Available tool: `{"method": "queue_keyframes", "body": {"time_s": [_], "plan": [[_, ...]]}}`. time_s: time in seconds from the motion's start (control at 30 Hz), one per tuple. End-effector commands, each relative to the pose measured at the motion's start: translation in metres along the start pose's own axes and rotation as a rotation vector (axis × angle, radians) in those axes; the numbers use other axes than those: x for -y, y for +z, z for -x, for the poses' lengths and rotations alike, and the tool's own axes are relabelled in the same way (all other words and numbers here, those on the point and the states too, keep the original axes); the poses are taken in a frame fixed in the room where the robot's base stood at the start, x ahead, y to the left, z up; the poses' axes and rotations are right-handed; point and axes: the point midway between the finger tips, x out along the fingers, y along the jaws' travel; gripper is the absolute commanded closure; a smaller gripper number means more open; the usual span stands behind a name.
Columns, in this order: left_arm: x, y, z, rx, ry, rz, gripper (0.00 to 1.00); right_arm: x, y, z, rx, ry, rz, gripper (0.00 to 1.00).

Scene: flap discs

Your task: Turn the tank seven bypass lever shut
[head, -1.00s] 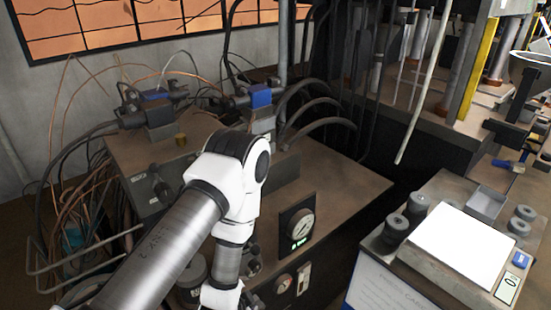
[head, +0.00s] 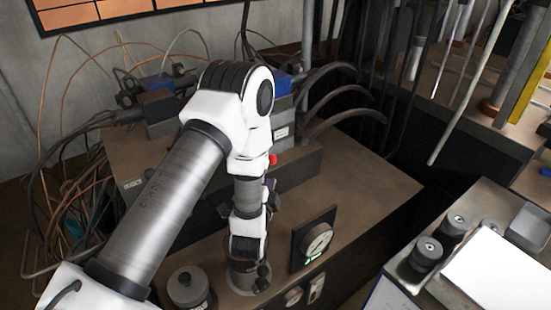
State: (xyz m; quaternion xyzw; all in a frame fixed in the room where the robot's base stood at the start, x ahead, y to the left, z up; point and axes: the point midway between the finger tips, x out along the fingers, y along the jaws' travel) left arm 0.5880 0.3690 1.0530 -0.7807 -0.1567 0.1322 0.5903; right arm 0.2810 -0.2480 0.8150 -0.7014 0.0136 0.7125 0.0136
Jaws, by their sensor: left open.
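My left arm comes in from the lower left and bends down over the brown tank unit. My left gripper (head: 254,270) points down at the front of the unit's top, over a round grey fitting (head: 238,287). It is open, and its fingers are small and partly hidden by the wrist. No lever marked tank seven can be made out; the gripper and wrist cover much of that spot. I cannot tell whether the fingers touch anything. My right gripper is out of view.
Hoses and valve blocks crowd the back. The unit's top (head: 360,190) is clear on the right.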

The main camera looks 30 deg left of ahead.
Motion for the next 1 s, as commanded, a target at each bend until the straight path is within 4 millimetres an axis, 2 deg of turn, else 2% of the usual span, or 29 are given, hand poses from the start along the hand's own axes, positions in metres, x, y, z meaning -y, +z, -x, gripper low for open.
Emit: {"method": "queue_keyframes", "body": {"time_s": [0.03,0.13,0.27,0.6,0.7,0.9,0.93,1.0], "plan": [[-0.012,0.003,0.000,-0.001,0.000,0.001,0.43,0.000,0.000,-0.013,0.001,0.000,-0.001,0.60],[-0.016,0.004,-0.001,-0.001,0.000,0.001,0.43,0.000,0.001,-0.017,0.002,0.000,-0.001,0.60],[-0.012,0.003,-0.011,0.001,-0.001,0.004,0.43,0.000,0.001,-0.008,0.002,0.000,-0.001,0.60],[-0.012,0.003,-0.071,0.000,0.000,0.002,0.43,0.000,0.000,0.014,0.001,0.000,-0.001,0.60],[-0.013,0.004,-0.077,0.000,0.002,0.002,0.43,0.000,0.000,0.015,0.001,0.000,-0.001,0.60],[-0.015,0.004,-0.078,0.000,0.002,0.002,0.43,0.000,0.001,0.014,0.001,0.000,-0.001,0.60],[-0.015,0.004,-0.078,0.000,0.002,0.002,0.50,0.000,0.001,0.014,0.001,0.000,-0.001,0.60],[-0.015,0.004,-0.078,0.000,0.002,0.002,0.75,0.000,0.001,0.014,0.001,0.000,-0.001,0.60]]}}
